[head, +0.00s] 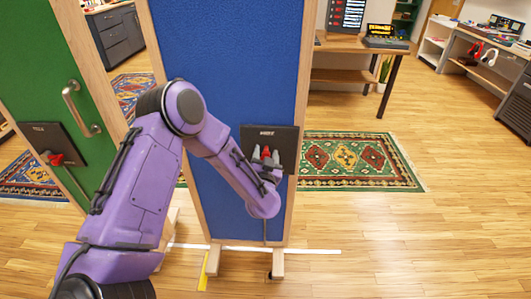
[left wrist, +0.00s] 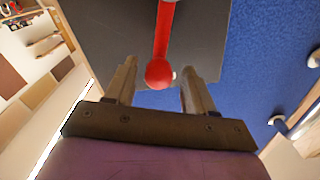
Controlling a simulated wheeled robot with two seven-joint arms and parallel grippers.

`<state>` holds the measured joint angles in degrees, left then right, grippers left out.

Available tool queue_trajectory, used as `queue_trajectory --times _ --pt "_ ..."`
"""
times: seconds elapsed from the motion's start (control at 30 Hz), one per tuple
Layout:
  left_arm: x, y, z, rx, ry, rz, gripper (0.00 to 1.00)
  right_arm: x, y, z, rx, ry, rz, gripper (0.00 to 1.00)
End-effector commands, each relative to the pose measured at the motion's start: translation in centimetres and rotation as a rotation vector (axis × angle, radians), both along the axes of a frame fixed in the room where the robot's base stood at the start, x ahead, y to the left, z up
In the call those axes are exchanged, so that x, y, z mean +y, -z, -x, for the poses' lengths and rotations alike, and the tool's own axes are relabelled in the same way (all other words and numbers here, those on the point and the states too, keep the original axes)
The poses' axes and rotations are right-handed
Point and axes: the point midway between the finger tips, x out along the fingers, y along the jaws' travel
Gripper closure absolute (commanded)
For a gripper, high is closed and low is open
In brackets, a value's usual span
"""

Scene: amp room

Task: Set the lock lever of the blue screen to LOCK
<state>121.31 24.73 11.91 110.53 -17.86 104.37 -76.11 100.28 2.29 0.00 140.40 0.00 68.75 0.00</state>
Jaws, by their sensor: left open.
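The blue screen (head: 225,60) stands upright in a wooden frame in the middle of the head view. A dark plate (head: 286,138) is mounted on its lower right part, with small lettering that I cannot read surely. The red lock lever (head: 266,152) is on this plate. My left gripper (head: 266,157) is open at the plate, one finger on each side of the lever. In the left wrist view the lever's round red knob (left wrist: 158,73) lies between the open fingers (left wrist: 160,82), with gaps on both sides. My right gripper is out of view.
A green screen (head: 30,80) with a metal handle (head: 80,108) and its own red lever (head: 56,159) stands at the left. A patterned rug (head: 360,160) lies behind at the right. White and yellow strips mark the floor by the blue screen's feet. The right floor is clear.

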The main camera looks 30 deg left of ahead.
Motion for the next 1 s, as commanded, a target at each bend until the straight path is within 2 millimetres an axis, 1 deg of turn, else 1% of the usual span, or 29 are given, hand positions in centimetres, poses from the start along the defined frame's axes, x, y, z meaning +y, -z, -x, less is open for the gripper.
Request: queue_trajectory --times 0.1,0.27,0.3,0.37,0.4,0.47,0.77,1.0 --pt "0.27 0.01 -0.39 -0.001 -0.001 0.001 0.46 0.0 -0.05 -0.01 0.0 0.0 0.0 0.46" --pt "0.25 0.05 -0.38 -0.001 0.0 0.001 0.46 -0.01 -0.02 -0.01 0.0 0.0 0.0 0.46" --pt "0.25 0.05 -0.38 -0.001 0.0 0.001 0.49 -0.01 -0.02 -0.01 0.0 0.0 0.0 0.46" --pt "0.25 0.05 -0.38 -0.001 0.0 0.001 0.69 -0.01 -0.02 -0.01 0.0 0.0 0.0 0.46" --pt "0.24 0.05 -0.37 -0.001 0.0 0.001 0.82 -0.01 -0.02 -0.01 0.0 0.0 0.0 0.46" --pt "0.24 0.04 -0.37 -0.001 0.0 0.001 1.0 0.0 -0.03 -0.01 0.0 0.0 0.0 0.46" --pt "0.08 -0.01 -0.46 0.005 0.002 -0.012 1.0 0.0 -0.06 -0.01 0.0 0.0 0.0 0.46" --pt "-0.64 0.17 -0.93 0.055 0.003 -0.098 1.0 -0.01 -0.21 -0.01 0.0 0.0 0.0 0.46"
